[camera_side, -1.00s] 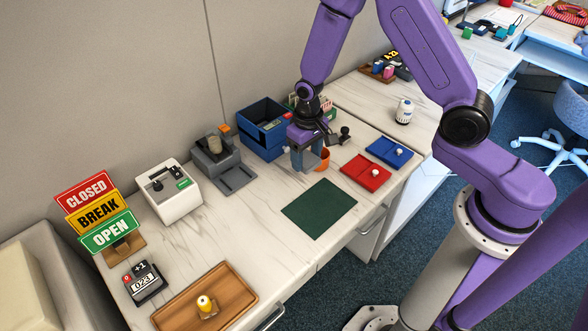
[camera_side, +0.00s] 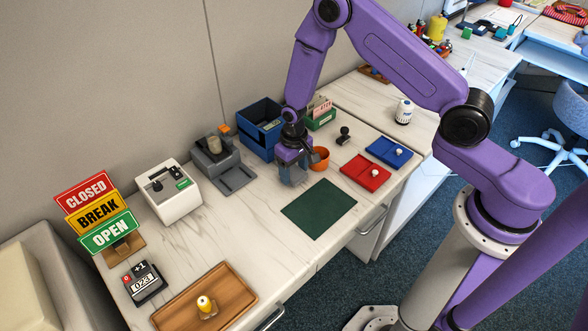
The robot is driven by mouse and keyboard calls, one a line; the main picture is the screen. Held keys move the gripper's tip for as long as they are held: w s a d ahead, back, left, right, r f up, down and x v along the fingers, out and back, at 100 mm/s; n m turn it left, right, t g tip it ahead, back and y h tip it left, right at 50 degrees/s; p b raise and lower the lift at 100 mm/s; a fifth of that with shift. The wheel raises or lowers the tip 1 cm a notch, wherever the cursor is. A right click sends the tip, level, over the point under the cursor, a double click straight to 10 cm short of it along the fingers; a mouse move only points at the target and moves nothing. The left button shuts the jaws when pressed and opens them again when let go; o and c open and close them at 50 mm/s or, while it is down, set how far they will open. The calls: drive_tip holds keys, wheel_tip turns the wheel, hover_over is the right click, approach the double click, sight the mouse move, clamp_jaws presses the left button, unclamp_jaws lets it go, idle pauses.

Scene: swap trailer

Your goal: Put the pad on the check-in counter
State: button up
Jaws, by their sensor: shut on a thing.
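My gripper (camera_side: 291,180) points down low over the white marble-look counter (camera_side: 245,228), left of the orange cup and behind the dark green mat. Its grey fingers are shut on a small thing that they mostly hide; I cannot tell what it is. The flat dark green mat (camera_side: 319,208) lies near the counter's front edge, apart from my gripper. I cannot tell which thing is the pad. A small black counter device (camera_side: 145,284) reading 023 stands at the front left.
The orange cup (camera_side: 321,158) is close on my gripper's right. A grey device (camera_side: 215,163) and a blue bin (camera_side: 262,117) stand behind it. A white box (camera_side: 172,195), the CLOSED/BREAK/OPEN signs (camera_side: 97,214) and a wooden tray (camera_side: 234,286) are left. The counter between is clear.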

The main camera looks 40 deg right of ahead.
sight(294, 173)
drive_tip(key=o, duration=1)
drive_tip(key=shift+f, duration=0.15)
wheel_tip(294, 173, up, 12)
drive_tip(key=s+a+r+n, duration=0.3)
drive_tip(key=s+r, duration=0.3)
drive_tip(key=r, duration=0.1)
drive_tip(key=s+d+r+n, duration=0.1)
drive_tip(key=s+r+n, duration=0.2)
drive_tip(key=s, duration=0.5)
drive_tip(key=s+d+r+n, duration=0.2)
drive_tip(key=s+n, duration=0.1)
drive_tip(key=s, duration=0.5)
drive_tip(key=s+d+r+n, duration=0.1)
drive_tip(key=s+r+n, duration=0.2)
drive_tip(key=s, duration=0.4)
drive_tip(key=shift+s+d+r, duration=0.15)
drive_tip(key=shift+s+r, duration=0.15)
drive_tip(key=shift+s, duration=0.1)
drive_tip(key=shift+s+d+n, duration=0.2)
drive_tip(key=shift+s+n, duration=0.1)
drive_tip(key=shift+s, duration=0.1)
drive_tip(key=shift+c, duration=1)
